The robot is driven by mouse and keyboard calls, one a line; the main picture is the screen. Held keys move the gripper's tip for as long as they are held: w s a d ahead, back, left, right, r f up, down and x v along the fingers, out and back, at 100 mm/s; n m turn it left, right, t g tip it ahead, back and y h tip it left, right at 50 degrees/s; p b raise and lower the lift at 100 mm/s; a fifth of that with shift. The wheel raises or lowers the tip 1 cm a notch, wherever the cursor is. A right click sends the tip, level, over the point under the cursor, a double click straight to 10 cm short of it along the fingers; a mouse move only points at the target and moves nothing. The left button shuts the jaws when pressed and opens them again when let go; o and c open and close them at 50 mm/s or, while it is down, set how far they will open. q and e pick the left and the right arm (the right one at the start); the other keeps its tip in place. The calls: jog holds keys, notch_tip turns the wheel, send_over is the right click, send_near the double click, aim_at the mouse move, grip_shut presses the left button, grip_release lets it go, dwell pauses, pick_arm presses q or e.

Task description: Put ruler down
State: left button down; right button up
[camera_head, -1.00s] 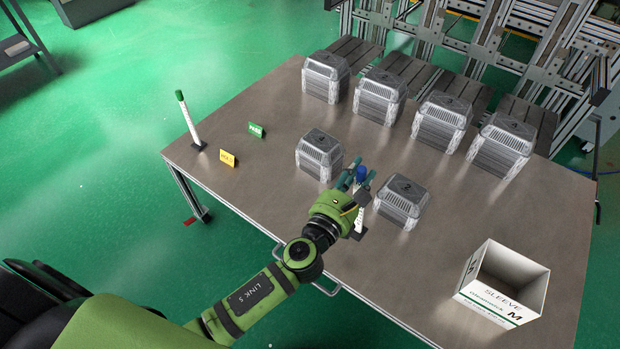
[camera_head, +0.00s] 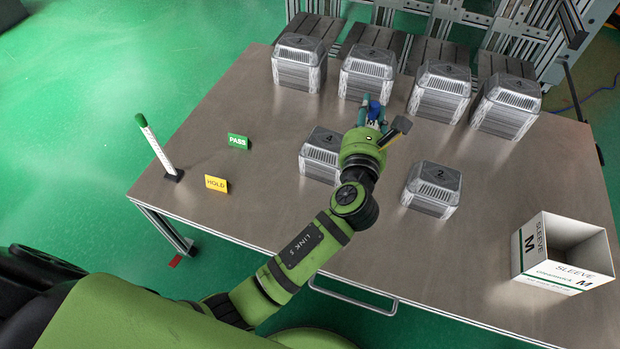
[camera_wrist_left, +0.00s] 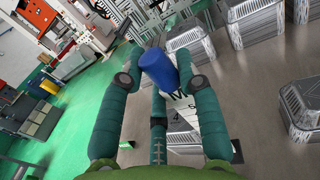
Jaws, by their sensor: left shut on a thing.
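The ruler is held in my left gripper (camera_head: 372,118); its blue cap (camera_head: 375,108) sticks out above the fingers. In the left wrist view the blue cap (camera_wrist_left: 158,68) sits between the green fingers, with a piece of the white body (camera_wrist_left: 180,98) below it. The rest of the ruler is mostly hidden by the hand. The gripper is over or just behind the front-left stack of foil trays marked 4 (camera_head: 322,152). A second white ruler with a green cap (camera_head: 155,145) stands on a dark base at the table's left edge. My right gripper is not in view.
Several foil tray stacks line the back edge, among them stack 1 (camera_head: 300,65) and stack 3 (camera_head: 440,90). Another stack (camera_head: 432,188) stands front right. A green PASS sign (camera_head: 238,141), yellow HOLD sign (camera_head: 216,184) and white sleeve box (camera_head: 545,262) stand on the table (camera_head: 260,225). The front middle is clear.

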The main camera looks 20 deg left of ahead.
pick_arm(q)
jog(key=s+a+f+b, duration=0.1)
jog(key=a+f+b, duration=0.2)
jog(key=a+f, duration=0.7)
jog(key=shift+s+a+f+b, duration=0.3)
jog(key=shift+a+f, duration=0.1)
jog(key=shift+a, duration=0.15)
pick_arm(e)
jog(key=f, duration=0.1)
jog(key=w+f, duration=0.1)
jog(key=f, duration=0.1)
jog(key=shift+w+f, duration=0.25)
pick_arm(q)
jog(key=shift+f, duration=0.1)
jog(key=c, duration=0.9)
grip_release()
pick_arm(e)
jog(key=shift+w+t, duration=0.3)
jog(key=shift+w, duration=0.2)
